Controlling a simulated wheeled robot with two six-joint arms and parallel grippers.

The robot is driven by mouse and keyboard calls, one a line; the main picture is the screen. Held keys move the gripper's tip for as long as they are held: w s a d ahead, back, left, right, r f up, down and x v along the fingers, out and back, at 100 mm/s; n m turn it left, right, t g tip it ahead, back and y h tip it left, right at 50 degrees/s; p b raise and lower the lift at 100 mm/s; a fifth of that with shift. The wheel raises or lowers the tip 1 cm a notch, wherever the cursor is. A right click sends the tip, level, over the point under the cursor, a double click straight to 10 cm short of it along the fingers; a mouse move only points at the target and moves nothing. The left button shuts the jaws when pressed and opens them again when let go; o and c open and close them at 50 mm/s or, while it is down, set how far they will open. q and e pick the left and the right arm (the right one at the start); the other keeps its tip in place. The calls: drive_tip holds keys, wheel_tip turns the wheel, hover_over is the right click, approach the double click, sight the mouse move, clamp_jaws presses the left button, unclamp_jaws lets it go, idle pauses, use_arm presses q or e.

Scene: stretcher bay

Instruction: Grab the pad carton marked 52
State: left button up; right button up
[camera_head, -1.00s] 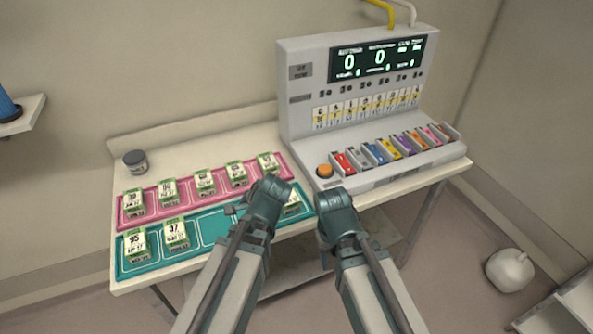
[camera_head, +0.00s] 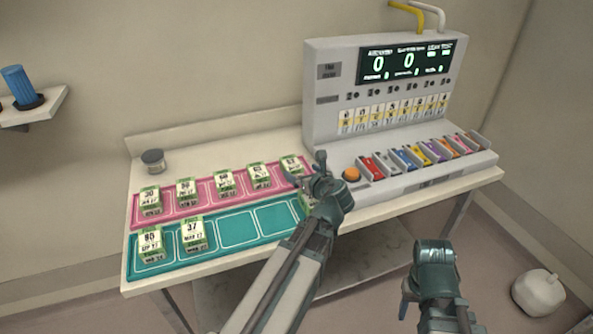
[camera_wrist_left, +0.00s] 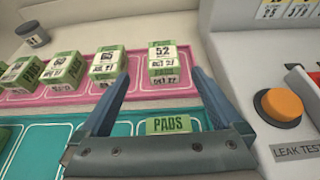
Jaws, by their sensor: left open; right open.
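The pad carton marked 52 (camera_wrist_left: 162,62) is green and white and stands at the right end of the pink tray (camera_wrist_left: 92,93). In the head view the carton (camera_head: 289,162) is partly hidden behind my left gripper (camera_head: 306,168). My left gripper (camera_wrist_left: 159,76) is open and empty. Its fingers point toward the carton from the front, one to each side in the wrist view; I cannot tell that they touch it. My right gripper (camera_head: 404,308) hangs low, off the front of the table, away from the cartons.
Several similar cartons stand left along the pink tray. The teal tray (camera_head: 216,235) in front holds cartons at its left, and one (camera_wrist_left: 168,125) lies beneath my left gripper. A grey console with an orange button (camera_head: 351,174) stands close on the right. A dark jar (camera_head: 153,160) is at back left.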

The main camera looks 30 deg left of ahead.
sight(291, 162)
use_arm(q)
drive_tip(key=b+x, duration=0.2)
drive_tip(key=x, duration=0.4)
drive_tip(key=shift+w+a+f, duration=0.1)
drive_tip(key=shift+w+f, duration=0.05)
drive_tip(key=shift+f, duration=0.15)
drive_tip(key=shift+w+a+f, duration=0.1)
drive_tip(key=shift+w+a, duration=0.15)
drive_tip(key=shift+a, duration=0.15)
drive_tip(key=b+x, duration=0.2)
drive_tip(key=x, duration=0.3)
drive_tip(key=shift+w+f, duration=0.15)
drive_tip(key=shift+w, duration=0.1)
drive_tip(key=shift+d, duration=0.1)
drive_tip(key=shift+c, duration=0.7)
drive_tip(key=c, duration=1.4)
drive_tip(key=shift+o, duration=0.2)
